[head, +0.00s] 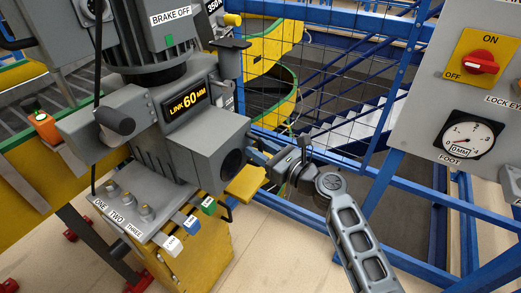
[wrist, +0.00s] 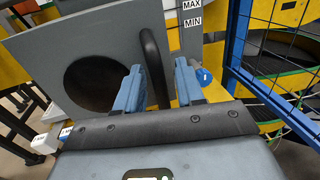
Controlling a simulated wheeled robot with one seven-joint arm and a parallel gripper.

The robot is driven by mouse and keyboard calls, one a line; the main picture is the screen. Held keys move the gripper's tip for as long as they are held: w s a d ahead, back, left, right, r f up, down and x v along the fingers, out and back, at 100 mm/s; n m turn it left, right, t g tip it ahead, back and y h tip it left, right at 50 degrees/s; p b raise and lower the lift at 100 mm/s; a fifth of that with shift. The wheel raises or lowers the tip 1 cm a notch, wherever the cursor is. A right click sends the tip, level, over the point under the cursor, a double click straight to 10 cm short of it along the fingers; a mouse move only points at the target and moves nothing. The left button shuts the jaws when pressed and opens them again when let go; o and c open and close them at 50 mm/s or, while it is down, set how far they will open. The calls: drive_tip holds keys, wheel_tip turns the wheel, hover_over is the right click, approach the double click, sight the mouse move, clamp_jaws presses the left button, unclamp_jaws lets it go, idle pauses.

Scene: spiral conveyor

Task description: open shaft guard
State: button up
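A grey gearbox housing (head: 205,150) under the motor carries a display reading LINK 60 MM. Its right face has a dark round opening (head: 232,163), which also shows at the left in the wrist view (wrist: 95,85). A black bar handle (wrist: 154,62) stands upright beside that opening. I cannot tell which part is the shaft guard. My gripper (head: 262,158) reaches in from the right at that face. In the wrist view my gripper (wrist: 160,88) has its blue fingers apart, with the handle between them, nearer the left finger. Whether they touch is unclear.
A yellow piece (head: 246,183) juts out below the opening. Colored tabs (head: 208,206) hang at the base's front edge. Right stands a grey panel with a red knob (head: 481,62) and a dial (head: 468,138). Blue mesh fencing (head: 345,60) stands behind.

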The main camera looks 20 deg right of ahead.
drive_tip(key=shift+c, duration=0.3)
clamp_jaws()
idle(0.3)
